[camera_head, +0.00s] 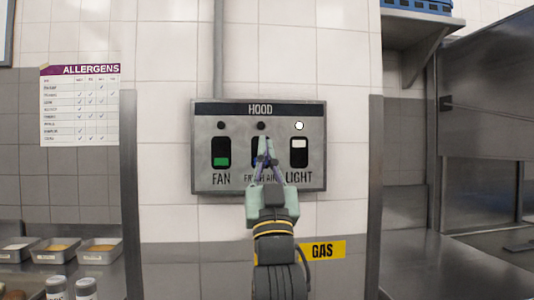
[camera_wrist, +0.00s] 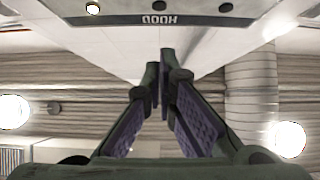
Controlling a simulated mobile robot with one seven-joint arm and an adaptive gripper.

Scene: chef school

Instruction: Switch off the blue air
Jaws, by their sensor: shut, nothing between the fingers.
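A grey metal panel marked HOOD (camera_head: 311,178) is fixed to the tiled wall. It carries three rocker switches: FAN with a green lower part (camera_head: 221,152), a middle one with blue showing (camera_head: 255,155) labelled FRESH AIR, and LIGHT with a white upper part (camera_head: 299,152). The lamp above LIGHT is lit white; the lamps above the other two are dark. My gripper (camera_head: 263,146) is shut and empty, its fingertips in front of the middle switch and hiding most of it. In the wrist view the shut fingers (camera_wrist: 162,65) point toward the panel (camera_wrist: 200,14). I cannot tell whether they touch.
A yellow GAS sign (camera_head: 322,251) is on the wall below the panel. An allergens chart (camera_head: 80,105) hangs at left. Metal food trays (camera_head: 55,252) stand at lower left. Steel uprights flank the panel, and a shelf (camera_head: 415,30) juts out at upper right.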

